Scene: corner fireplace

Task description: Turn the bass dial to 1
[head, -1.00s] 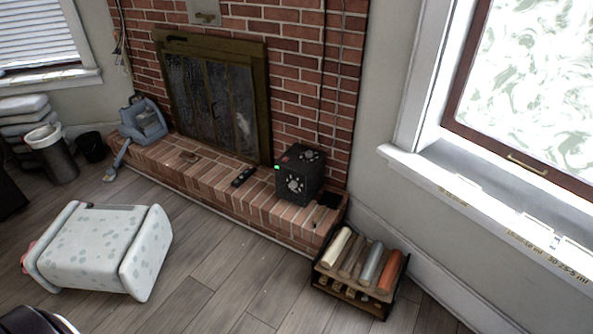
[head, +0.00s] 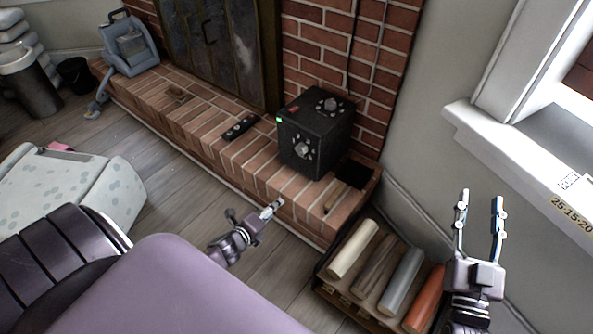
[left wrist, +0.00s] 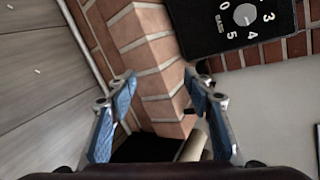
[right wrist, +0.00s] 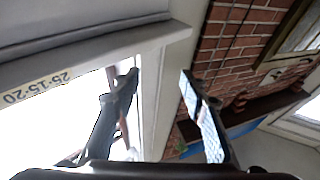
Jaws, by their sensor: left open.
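A black speaker-like box (head: 316,135) stands on the brick hearth. It has a grey dial (head: 302,150) on its front and another (head: 330,104) on top. In the left wrist view, the dark panel (left wrist: 205,28) shows a grey round dial (left wrist: 244,14) ringed by white numerals, including 0, 3, 4 and 5. Its small label is too small to read surely. My left gripper (head: 272,208) is open and empty in front of the hearth, below the box and apart from it. My right gripper (head: 480,198) is open and empty near the window sill.
A rack (head: 322,272) with several coloured rolls stands at the hearth's right end. A remote (head: 241,127) lies on the brick hearth (head: 215,138) left of the box. The window sill (head: 520,150) is beside my right gripper. A pale spotted stool (head: 60,190) lies at left.

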